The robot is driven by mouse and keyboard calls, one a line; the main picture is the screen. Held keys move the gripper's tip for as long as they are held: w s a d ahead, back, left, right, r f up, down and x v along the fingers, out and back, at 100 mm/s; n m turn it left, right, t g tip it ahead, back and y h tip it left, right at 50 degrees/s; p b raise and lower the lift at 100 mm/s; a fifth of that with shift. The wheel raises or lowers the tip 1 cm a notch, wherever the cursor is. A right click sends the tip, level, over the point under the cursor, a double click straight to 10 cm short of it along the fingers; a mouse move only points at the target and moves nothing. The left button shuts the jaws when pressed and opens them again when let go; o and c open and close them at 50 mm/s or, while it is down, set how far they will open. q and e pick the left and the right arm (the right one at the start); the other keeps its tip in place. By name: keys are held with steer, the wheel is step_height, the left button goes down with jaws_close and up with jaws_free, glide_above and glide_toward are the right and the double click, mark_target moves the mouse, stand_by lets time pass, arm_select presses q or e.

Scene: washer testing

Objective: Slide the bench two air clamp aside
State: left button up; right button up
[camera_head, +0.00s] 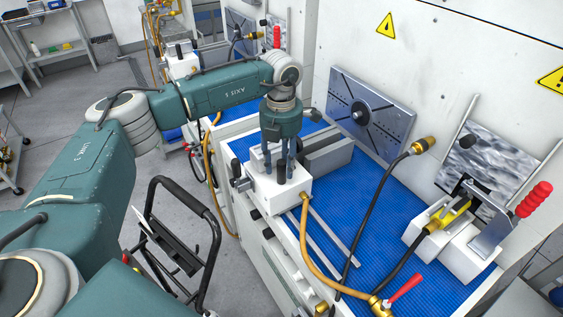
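The nearest bench with the blue mat (395,215) has a white clamp block (267,195) at its left front edge, with an orange hose attached and a grey metal jaw (328,153) behind it. I take this block to be the air clamp. My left gripper (280,172) points down over the block, its fingers at a dark upright part on top. Whether the fingers touch or grip that part is not clear. The fingers hide part of the block. My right gripper is not in view.
Two metal rails (322,240) run from the block across the mat. A white fixture with a red handle (534,199) stands at the right. A red-handled valve (405,288) and hoses lie at the front. A black-framed cart (207,245) stands on the floor beside the bench.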

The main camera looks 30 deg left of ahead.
arm_select(q)
steer(key=shift+f, duration=0.65)
jaws_close()
